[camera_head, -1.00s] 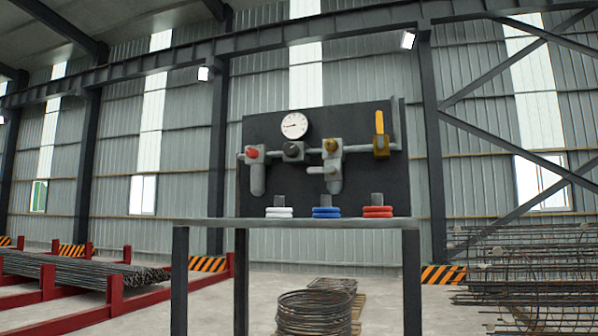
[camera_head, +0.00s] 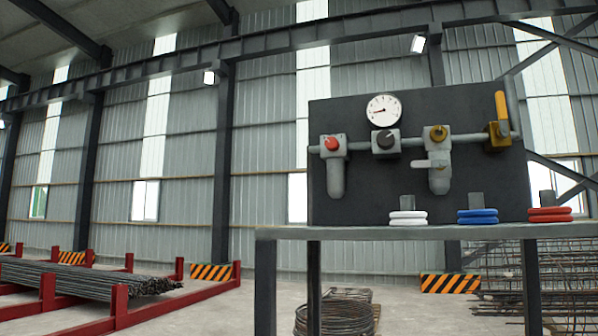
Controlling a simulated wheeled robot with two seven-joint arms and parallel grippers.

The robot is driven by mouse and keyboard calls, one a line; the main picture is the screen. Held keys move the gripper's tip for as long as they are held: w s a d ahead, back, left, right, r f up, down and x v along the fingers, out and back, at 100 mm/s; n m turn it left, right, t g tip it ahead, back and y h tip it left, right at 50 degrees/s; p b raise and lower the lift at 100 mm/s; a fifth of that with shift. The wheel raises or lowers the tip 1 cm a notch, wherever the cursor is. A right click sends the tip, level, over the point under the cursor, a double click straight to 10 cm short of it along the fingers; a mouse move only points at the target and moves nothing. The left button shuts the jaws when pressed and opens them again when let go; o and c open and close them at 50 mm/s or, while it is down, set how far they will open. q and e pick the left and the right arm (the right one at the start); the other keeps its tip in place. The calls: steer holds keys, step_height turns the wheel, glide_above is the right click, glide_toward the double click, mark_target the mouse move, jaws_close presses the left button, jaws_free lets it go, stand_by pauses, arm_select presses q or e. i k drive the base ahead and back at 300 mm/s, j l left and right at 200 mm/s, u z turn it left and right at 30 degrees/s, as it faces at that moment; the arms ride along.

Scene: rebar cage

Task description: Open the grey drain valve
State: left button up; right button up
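A dark panel (camera_head: 350,205) stands on the table at right of centre. It carries a grey unit with a red knob (camera_head: 332,143), a block with a black knob (camera_head: 386,140) and a grey unit with a brass knob (camera_head: 438,133). A small grey fitting (camera_head: 424,163) sticks out to the left from the brass-knob unit, above its grey bowl (camera_head: 440,182). I cannot tell for sure whether this is the drain valve, or whether it is open. A yellow lever (camera_head: 501,106) stands upright at the panel's right. Neither gripper is in view.
A round gauge (camera_head: 384,110) sits above the black knob. White rings (camera_head: 408,218), blue rings (camera_head: 478,216) and red rings (camera_head: 550,214) lie along the table (camera_head: 340,233). A wire coil (camera_head: 335,312) lies below. Red racks with bars (camera_head: 80,280) stand at left.

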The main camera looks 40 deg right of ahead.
mark_target(417, 164)
steer(key=i+j+u, duration=0.2)
steer(key=i+u, duration=0.75)
steer(key=i+j+z, duration=0.15)
steer(key=i, duration=0.35)
steer(key=i+z, duration=0.2)
steer(key=z, duration=0.15)
steer(key=i+z, duration=0.15)
steer(key=z, duration=0.25)
steer(key=i+j+z, duration=0.15)
steer(key=z, duration=0.2)
steer(key=i+z, duration=0.1)
steer(key=z, duration=0.3)
steer(key=i+j+z, duration=0.1)
steer(key=z, duration=0.3)
steer(key=i+j+z, duration=0.1)
steer(key=z, duration=0.25)
steer(key=i+j+z, duration=0.1)
steer(key=z, duration=0.3)
steer(key=i+j+z, duration=0.1)
steer(key=z, duration=0.3)
steer(key=j+z, duration=0.25)
steer(key=z, duration=0.15)
steer(key=j+z, duration=0.2)
steer(key=z, duration=0.2)
steer(key=j+z, duration=1.15)
